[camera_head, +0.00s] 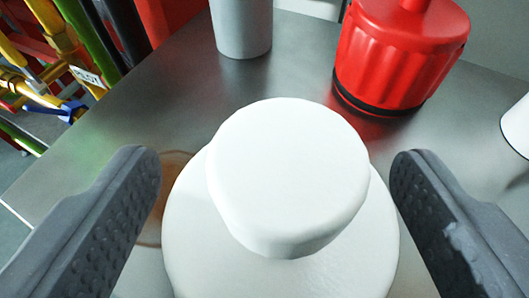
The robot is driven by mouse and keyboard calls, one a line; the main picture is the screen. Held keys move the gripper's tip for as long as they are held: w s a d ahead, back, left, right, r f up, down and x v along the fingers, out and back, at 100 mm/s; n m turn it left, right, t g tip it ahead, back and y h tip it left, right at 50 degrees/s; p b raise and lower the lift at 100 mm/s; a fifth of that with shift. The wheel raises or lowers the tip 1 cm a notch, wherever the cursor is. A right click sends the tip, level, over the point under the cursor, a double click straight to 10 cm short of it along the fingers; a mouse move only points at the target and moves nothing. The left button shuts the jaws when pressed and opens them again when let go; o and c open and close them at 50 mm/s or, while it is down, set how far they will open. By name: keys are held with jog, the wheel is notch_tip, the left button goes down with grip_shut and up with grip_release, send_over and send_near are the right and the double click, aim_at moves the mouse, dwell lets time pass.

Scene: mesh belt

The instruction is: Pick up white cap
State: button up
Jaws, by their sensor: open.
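The white cap (288,165) is a smooth round piece in the middle of the head camera view. It sits on top of a wider white rounded body (190,245), which looks like a container seen from above. My gripper (274,172) is open, with one dark grey finger on the left and one on the right. The cap lies between the fingers, with a gap on each side. The lower part of the white body is cut off by the bottom of the picture.
A red ribbed canister (395,55) stands behind on the right. A grey-white cylinder (242,25) stands behind the cap. Another white object (518,125) is at the right edge. All are on a grey metal table (120,120). Coloured pipes (45,50) lie beyond its left edge.

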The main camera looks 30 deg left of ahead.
aim_at(290, 145)
jog(key=shift+x, duration=1)
jog(key=c, duration=1)
jog(key=shift+r, duration=0.2)
jog(key=shift+r, duration=0.55)
notch_tip(290, 145, up, 2)
jog(key=shift+r, duration=0.1)
jog(key=s+a+b, duration=0.2)
jog(key=s, duration=0.5)
jog(key=s+a+r+b, duration=0.1)
jog(key=s+a+b, duration=0.2)
jog(key=s, duration=0.5)
